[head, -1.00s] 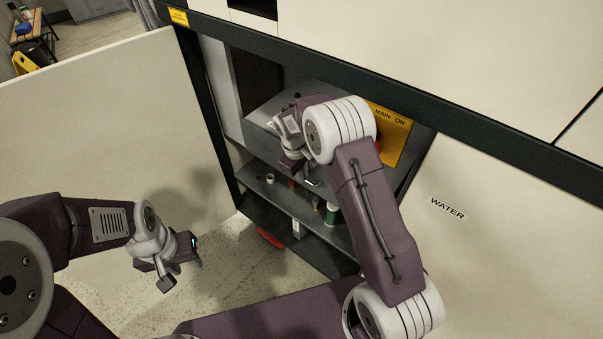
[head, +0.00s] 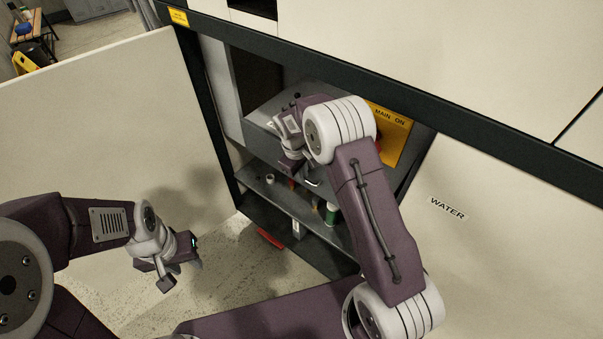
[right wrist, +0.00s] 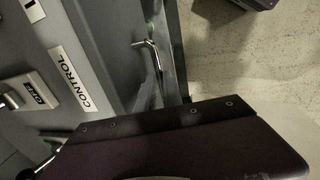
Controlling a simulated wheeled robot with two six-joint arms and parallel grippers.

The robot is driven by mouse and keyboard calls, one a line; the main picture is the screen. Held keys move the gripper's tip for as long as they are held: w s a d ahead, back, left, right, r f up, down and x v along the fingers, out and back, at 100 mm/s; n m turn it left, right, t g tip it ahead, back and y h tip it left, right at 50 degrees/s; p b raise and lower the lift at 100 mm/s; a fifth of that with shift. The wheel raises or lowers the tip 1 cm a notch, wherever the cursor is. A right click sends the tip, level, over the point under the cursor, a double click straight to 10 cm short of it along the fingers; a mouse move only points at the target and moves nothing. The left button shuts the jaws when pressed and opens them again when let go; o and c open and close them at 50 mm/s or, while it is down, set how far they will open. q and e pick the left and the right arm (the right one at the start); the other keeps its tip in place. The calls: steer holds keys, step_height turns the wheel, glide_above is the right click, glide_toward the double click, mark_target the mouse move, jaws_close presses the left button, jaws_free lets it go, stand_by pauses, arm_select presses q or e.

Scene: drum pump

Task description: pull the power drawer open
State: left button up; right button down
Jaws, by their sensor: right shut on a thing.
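A grey drawer unit (head: 262,134) stands inside the open cabinet. No power label is readable on it. My right gripper (head: 292,165) is at its front, shut on what seems to be the power drawer's handle; its own arm hides the fingertips and the held part. In the right wrist view, a grey front carries a CONTROL label (right wrist: 72,80), an OFF switch (right wrist: 38,93) and a bent metal handle (right wrist: 150,58). My purple wrist housing fills the bottom of that view. My left gripper (head: 182,274) hangs open and empty before the cabinet door.
The open cabinet door (head: 100,120) stands at the left. A lower shelf (head: 262,190) holds small items, including a green container (head: 331,213). A red object (head: 270,239) lies low in the cabinet opening. A yellow MAIN ON plate (head: 398,135) is right of my right wrist.

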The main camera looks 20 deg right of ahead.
steer(key=shift+a, duration=0.1)
steer(key=s+a, duration=0.7)
steer(key=a, duration=0.2)
steer(key=s+a, duration=0.7)
steer(key=a, duration=0.3)
steer(key=c, duration=1.8)
jaws_free()
steer(key=shift+w, duration=0.1)
steer(key=shift+o, duration=0.2)
step_height(320, 180, up, 9)
steer(key=s+a, duration=0.1)
steer(key=shift+a, duration=0.15)
